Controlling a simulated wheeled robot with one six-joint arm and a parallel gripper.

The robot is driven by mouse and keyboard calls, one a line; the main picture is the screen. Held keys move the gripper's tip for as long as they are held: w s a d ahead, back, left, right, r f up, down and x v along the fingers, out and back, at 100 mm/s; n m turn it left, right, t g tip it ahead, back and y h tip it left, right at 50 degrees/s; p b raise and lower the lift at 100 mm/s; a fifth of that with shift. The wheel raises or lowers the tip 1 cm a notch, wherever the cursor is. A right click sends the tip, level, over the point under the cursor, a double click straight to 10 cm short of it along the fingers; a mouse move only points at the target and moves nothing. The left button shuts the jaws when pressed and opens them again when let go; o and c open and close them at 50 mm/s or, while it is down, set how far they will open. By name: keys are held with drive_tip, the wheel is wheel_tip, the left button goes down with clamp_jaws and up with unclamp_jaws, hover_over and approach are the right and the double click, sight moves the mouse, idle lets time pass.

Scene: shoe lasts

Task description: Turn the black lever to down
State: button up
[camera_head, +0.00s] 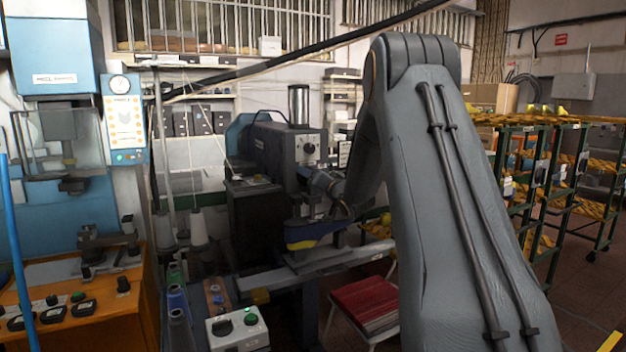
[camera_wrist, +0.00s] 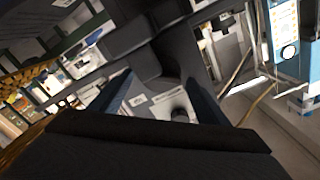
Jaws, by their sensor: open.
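My arm reaches from the right toward the grey machine (camera_head: 290,148) in the middle of the head view. My gripper (camera_head: 325,188) is at the arm's far end, small and partly hidden, in front of the machine and below its grey face. A dark round control (camera_head: 309,148) sits on that face, just above my gripper; I cannot tell for sure whether it is the black lever or which way it points. In the wrist view a large dark shape fills the bottom, and a pale panel with a dark knob (camera_wrist: 180,113) shows beyond it. No contact is visible.
A white control box (camera_head: 238,330) with black and green knobs stands at front, beside thread cones (camera_head: 198,228). An orange bench (camera_head: 95,300) is at left, green racks (camera_head: 540,180) at right, a red stool (camera_head: 365,305) below.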

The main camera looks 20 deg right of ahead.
drive_tip(key=shift+s, duration=0.1)
drive_tip(key=s+b, duration=0.3)
drive_tip(key=s, duration=0.4)
drive_tip(key=shift+s+d, duration=0.15)
drive_tip(key=shift+s, duration=0.2)
